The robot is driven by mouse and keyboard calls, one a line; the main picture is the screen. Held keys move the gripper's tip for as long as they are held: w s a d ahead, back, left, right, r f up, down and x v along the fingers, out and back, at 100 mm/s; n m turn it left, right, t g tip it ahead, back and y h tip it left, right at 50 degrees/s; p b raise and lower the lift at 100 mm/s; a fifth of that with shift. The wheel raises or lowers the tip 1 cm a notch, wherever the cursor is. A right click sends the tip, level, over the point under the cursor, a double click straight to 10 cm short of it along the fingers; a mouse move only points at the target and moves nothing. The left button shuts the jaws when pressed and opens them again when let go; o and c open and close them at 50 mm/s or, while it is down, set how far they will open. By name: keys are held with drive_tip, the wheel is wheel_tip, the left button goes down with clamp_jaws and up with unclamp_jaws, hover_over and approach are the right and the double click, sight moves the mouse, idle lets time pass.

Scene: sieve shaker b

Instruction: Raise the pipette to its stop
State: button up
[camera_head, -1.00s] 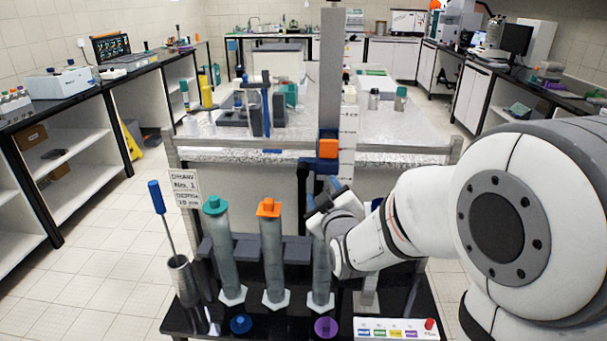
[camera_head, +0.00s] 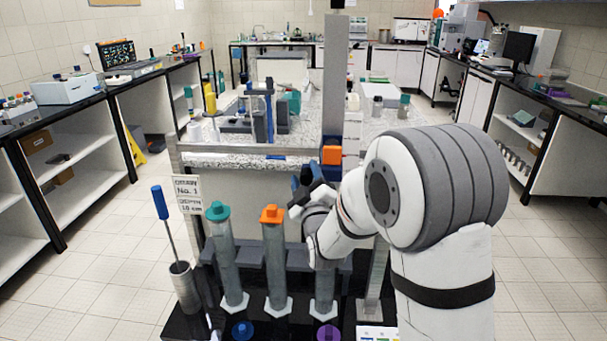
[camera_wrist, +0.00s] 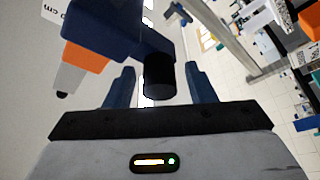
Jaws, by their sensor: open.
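In the wrist view the carriage shows a dark blue arm (camera_wrist: 108,22), the orange block (camera_wrist: 86,56) and a dark round grip (camera_wrist: 160,76). My gripper (camera_wrist: 160,84) is open, with one finger either side of that grip and visible gaps. My gripper (camera_head: 309,191) is at the carriage in the head view. The pipette's tube is not clearly visible.
Green-capped (camera_head: 226,260), orange-capped (camera_head: 274,260) and partly hidden cylinders (camera_head: 325,290) stand in front. A blue-handled rod (camera_head: 161,203) leans in a metal beaker (camera_head: 184,287) at left. A sign (camera_head: 187,190) stands behind them. A cluttered bench lies beyond.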

drive_tip(key=shift+w, duration=0.1)
drive_tip(key=shift+c, duration=0.5)
clamp_jaws()
